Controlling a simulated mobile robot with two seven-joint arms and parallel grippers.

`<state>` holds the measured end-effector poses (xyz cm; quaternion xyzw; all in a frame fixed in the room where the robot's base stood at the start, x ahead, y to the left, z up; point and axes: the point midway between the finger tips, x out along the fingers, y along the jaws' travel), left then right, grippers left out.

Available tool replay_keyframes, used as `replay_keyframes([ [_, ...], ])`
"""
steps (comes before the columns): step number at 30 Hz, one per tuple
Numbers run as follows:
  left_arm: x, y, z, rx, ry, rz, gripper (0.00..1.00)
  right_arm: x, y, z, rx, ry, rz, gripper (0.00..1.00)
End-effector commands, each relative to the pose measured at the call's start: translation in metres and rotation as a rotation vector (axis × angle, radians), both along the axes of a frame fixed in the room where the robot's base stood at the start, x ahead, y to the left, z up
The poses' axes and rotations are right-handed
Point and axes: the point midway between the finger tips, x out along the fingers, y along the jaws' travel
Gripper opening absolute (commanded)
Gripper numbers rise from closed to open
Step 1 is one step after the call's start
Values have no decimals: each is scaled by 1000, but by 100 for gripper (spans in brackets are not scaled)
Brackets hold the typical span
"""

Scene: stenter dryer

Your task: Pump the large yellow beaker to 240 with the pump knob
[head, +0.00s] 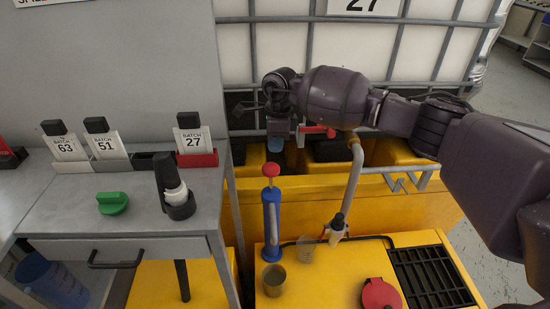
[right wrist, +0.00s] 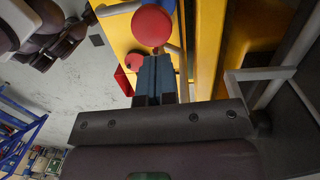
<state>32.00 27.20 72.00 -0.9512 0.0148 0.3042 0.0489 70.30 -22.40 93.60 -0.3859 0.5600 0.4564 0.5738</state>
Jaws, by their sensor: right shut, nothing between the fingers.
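The blue pump (head: 271,225) stands upright on the yellow platform, with its red pump knob (head: 271,170) at the top. My right gripper (head: 275,145) points down just above the knob, shut and empty. In the right wrist view its closed fingers (right wrist: 156,75) end close to the round red knob (right wrist: 152,25); whether they touch cannot be told. My left gripper is out of view.
A grey pipe (head: 355,175) rises behind the beakers, with a nozzle (head: 338,225) near them. A red lid (head: 380,294) and black grate (head: 432,278) lie right. The grey bench (head: 140,225) stands left; the caged white tank (head: 420,45) stands behind my right arm.

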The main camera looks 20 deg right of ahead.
Motion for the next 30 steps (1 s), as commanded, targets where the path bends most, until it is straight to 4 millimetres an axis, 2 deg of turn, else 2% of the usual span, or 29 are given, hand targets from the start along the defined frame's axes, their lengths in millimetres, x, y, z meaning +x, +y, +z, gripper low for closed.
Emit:
replay_keyframes([
  [3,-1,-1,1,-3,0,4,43,1,-1,13,1,-1,-1,0],
  [8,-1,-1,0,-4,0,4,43,1,-2,20,0,0,-1,0],
  [30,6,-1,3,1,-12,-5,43,1,-2,21,1,0,0,0],
])
